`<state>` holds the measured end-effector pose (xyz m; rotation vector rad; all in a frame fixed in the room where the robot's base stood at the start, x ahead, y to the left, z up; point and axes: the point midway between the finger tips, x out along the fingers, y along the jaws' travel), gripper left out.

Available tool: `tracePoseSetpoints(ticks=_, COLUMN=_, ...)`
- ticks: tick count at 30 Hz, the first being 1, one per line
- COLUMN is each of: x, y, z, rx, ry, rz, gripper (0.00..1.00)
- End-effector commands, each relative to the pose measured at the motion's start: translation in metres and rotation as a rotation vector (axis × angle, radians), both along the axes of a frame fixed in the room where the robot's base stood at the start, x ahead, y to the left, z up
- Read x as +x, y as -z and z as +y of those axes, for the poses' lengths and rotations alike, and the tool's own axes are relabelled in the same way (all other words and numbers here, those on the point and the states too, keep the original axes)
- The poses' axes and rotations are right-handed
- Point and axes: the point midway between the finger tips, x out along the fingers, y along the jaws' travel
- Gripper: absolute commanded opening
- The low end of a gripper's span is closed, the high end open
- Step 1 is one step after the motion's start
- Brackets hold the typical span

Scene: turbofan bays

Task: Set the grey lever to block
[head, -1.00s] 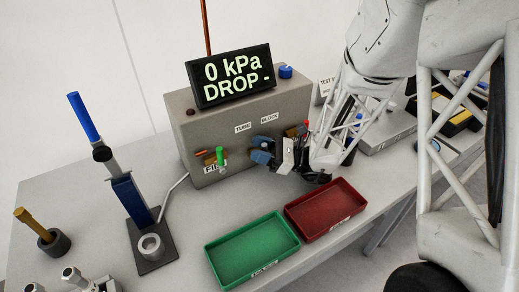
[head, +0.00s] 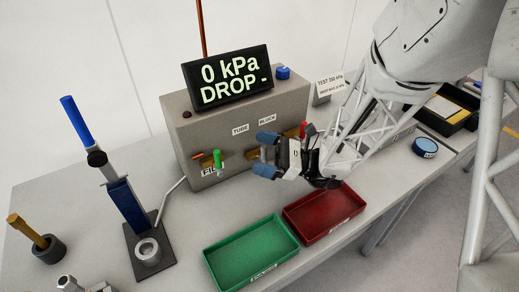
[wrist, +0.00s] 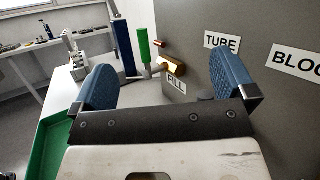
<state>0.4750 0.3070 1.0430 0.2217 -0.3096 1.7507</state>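The grey test box (head: 190,130) carries a TUBE label (head: 240,130) and a BLOCK label (head: 267,119). My gripper (head: 267,154) is in front of the box, below these labels, with its blue fingers spread and nothing seen between them. In the wrist view my gripper (wrist: 170,88) is also wide open. A small dark grey rounded end (wrist: 206,95) shows just beyond the palm, near the right finger; it may be the grey lever, but I cannot tell. In the head view my gripper hides that spot, so the lever's setting is not visible.
A green-handled lever (head: 217,158) stands at the brass FILL valve, left of my gripper. A red handle (head: 303,130) is close behind it. A green tray (head: 215,262) and a red tray (head: 350,208) lie in front. The display (head: 228,78) reads 0 kPa, DROP -.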

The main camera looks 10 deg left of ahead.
Motion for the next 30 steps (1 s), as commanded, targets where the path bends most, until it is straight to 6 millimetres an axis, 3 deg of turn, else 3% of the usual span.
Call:
tracePoseSetpoints(ticks=1, x=-0.033, y=0.001, z=-0.019, rx=0.015, ry=-0.017, rz=0.024, gripper=0.72)
tracePoseSetpoints(ticks=2, x=-0.036, y=0.0, z=-0.021, rx=0.015, ry=-0.018, rz=0.024, gripper=0.46)
tracePoseSetpoints(ticks=3, x=-0.039, y=0.0, z=-0.023, rx=0.014, ry=-0.018, rz=0.024, gripper=0.43)
tracePoseSetpoints(ticks=18, x=-0.084, y=-0.006, z=-0.052, rx=0.014, ry=-0.016, rz=0.023, gripper=0.43)
tracePoseSetpoints(ticks=30, x=-0.092, y=-0.006, z=-0.056, rx=0.013, ry=-0.017, rz=0.024, gripper=0.43)
